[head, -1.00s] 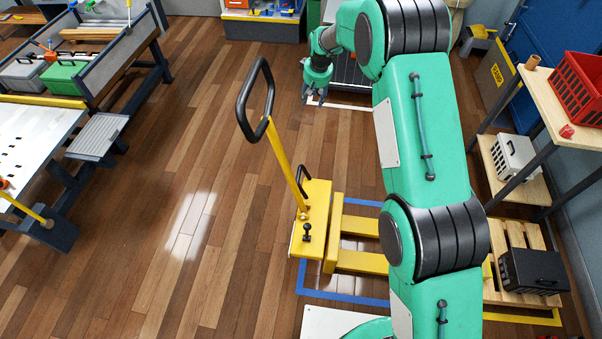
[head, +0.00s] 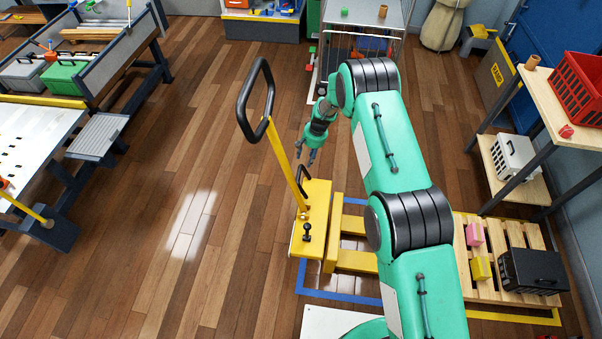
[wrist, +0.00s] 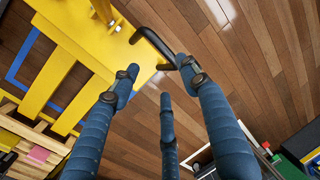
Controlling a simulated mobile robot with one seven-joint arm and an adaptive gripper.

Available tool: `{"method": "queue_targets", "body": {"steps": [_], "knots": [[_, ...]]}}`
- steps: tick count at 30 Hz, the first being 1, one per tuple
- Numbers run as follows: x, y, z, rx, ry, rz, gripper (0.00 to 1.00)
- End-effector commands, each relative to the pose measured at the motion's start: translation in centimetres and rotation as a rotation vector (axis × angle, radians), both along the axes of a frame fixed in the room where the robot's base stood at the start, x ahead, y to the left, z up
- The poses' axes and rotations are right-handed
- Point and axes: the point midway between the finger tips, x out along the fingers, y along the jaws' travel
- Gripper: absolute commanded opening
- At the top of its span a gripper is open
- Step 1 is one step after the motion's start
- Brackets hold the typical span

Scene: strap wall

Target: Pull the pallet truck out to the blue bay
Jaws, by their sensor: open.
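The yellow pallet truck (head: 314,222) stands on the wood floor, its forks (head: 357,261) pointing right towards the pallet. Its tilted yellow tiller ends in a black loop handle (head: 256,100); a small black grab handle (head: 302,183) stands on the body. The blue-taped bay (head: 342,298) surrounds part of the forks; my arm hides some of it. My gripper (head: 309,157) is open and empty, above and just behind the truck body, right of the tiller. In the wrist view the open fingers (wrist: 160,80) are near the black grab handle (wrist: 153,47), apparently apart from it.
A wooden pallet (head: 487,293) with pink and yellow blocks and a black case (head: 533,272) lies at right, edged by yellow tape. A shelf (head: 553,92) stands beyond it, a workbench (head: 95,100) at left, a metal cart (head: 362,20) behind. The floor left of the truck is clear.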

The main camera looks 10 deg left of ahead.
Motion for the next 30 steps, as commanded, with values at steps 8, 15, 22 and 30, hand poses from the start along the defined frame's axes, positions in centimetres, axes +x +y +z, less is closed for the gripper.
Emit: {"method": "queue_targets", "body": {"steps": [8,15,22,30], "knots": [[0.0,0.1,-0.4,0.000,0.001,0.001,0.45],[-0.1,0.4,-2.3,-0.001,0.002,0.002,0.45],[-0.1,1.0,-5.2,-0.001,0.002,0.002,0.45],[-0.1,1.8,-8.9,-0.001,0.001,0.002,0.45]]}}
